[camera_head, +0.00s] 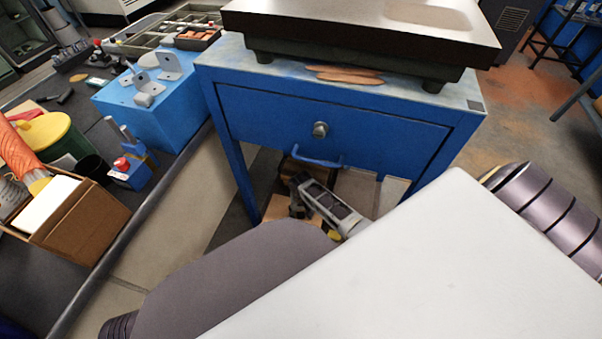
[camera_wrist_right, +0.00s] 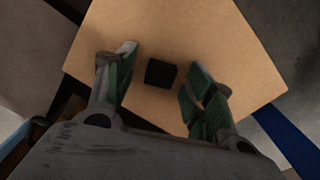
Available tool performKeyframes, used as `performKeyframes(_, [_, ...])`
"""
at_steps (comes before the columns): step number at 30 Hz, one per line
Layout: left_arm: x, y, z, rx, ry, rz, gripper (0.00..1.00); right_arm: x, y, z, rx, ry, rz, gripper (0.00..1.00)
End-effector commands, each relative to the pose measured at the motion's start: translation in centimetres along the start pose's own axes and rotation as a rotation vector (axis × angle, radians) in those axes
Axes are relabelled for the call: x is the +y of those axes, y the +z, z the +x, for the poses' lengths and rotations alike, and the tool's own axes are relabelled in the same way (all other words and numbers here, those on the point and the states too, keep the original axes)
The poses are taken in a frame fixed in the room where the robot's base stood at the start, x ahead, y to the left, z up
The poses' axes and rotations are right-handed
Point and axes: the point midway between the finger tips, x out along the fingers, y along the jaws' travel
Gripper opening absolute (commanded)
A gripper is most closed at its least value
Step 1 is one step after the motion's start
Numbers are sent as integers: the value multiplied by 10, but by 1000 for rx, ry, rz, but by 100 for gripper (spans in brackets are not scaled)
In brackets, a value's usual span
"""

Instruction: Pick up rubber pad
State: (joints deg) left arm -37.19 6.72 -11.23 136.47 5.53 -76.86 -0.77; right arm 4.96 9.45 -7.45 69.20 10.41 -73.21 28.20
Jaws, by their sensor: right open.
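The black rubber pad (camera_wrist_right: 161,74) is a small dark block on a light brown board (camera_wrist_right: 200,35) in the right wrist view. My right gripper (camera_wrist_right: 163,88) is open, with one green-padded finger on each side of the pad and gaps between. I cannot tell how high the fingertips are above the board. In the head view my right gripper (camera_head: 298,196) is low beside the blue table, over the brown board (camera_head: 277,207). The pad cannot be made out there. My left gripper is not in view.
A blue table (camera_head: 330,120) with a drawer and a dark slab (camera_head: 360,30) on top stands above and behind the right gripper. A workbench on the left holds a blue block (camera_head: 150,105), a cardboard box (camera_head: 85,225) and a red-buttoned device (camera_head: 127,172).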

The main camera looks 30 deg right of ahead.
Motion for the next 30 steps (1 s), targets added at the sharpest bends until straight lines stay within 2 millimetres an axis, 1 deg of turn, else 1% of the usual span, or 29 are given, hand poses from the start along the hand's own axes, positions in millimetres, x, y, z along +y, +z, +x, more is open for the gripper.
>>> performKeyframes(13, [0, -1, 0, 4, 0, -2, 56, 0, 0, 0, 0, 0, 0, 54])
performKeyframes(14, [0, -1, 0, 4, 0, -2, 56, 0, 0, 0, 0, 0, 0, 52])
performKeyframes(22, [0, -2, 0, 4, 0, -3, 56, 0, 0, 0, 0, 0, 0, 18])
performKeyframes(23, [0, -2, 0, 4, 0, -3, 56, 0, 0, 0, 0, 0, 0, 16])
performKeyframes(30, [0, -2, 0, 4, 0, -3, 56, 0, 0, 0, 0, 0, 0, 16])
